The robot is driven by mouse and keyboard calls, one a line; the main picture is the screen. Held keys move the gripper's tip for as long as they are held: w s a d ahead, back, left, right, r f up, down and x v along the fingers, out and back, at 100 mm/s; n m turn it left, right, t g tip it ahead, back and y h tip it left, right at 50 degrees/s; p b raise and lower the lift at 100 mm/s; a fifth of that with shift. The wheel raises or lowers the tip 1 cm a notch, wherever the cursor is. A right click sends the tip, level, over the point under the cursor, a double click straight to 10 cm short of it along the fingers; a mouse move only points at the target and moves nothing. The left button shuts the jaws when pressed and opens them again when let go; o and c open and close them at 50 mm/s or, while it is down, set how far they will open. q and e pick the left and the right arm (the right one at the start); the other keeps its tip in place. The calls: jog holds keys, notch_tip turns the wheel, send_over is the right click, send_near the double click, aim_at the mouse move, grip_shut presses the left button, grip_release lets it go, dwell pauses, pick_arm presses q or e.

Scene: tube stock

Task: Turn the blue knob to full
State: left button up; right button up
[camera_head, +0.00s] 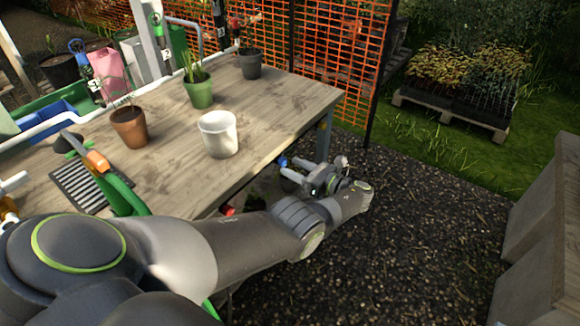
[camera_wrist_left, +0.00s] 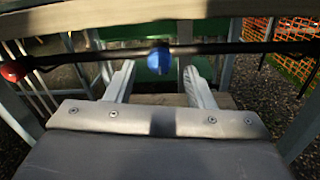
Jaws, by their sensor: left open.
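The blue knob (camera_wrist_left: 160,62) sits on a dark horizontal bar under the table edge in the left wrist view. It also shows as a small blue spot in the head view (camera_head: 282,161). My left gripper (camera_head: 289,174) is open below the front edge of the table. In the left wrist view its two pale fingers (camera_wrist_left: 159,72) point at the bar, one on each side of the knob, with gaps between. I cannot tell how far the tips are from it in depth. The knob's marking is not readable. My right gripper is not seen.
A red knob (camera_wrist_left: 14,70) sits further left on the same bar, also visible in the head view (camera_head: 228,210). The wooden table (camera_head: 275,115) above holds a white pot (camera_head: 218,134), a terracotta pot (camera_head: 130,127) and a green pot (camera_head: 199,92). Gravel to the right is open.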

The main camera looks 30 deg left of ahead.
pick_arm(q)
jog(key=d+b, duration=0.6)
jog(key=d, duration=0.9)
jog(key=shift+s+d, duration=0.15)
jog(key=shift+s, duration=0.05)
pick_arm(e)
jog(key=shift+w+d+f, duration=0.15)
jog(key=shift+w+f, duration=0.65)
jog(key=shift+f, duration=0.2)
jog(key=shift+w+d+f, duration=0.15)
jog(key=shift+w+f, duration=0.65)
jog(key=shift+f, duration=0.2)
